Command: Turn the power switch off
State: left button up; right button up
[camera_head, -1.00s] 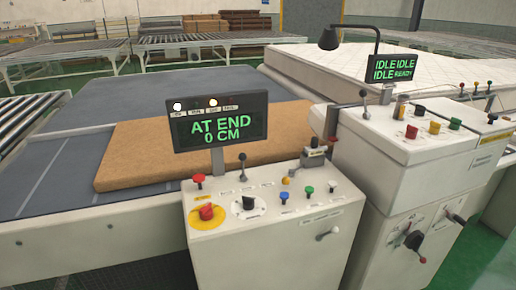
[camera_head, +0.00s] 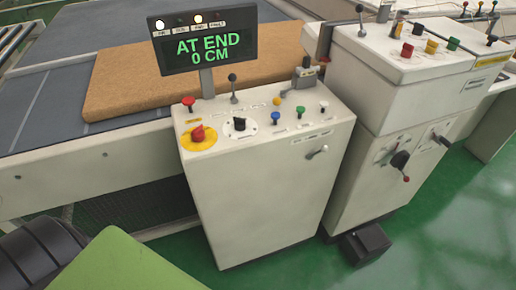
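A red rotary switch (camera_head: 198,133) sits on a round yellow plate on the sloped top of the near white control cabinet (camera_head: 265,195); I cannot read its label or its setting. A black knob (camera_head: 240,124) on a white dial is to its right, and a red push button (camera_head: 188,102) stands behind it. The display (camera_head: 204,40) on a post reads "AT END 0 CM", with two indicator lamps lit above the text. Neither of my grippers is in view.
A second white cabinet (camera_head: 375,170) with levers, buttons and a dark rotary handle (camera_head: 400,160) stands to the right. A black box (camera_head: 364,243) lies at its foot. A brown mattress slab (camera_head: 130,85) rests on the conveyor behind. Green floor (camera_head: 450,230) is open at front right.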

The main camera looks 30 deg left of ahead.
aim_at(198, 134)
jog(key=j+u, duration=0.15)
jog(key=u, duration=0.25)
jog(key=j+u, duration=0.1)
jog(key=u, duration=0.25)
jog(key=j+u, duration=0.15)
jog(key=u, duration=0.25)
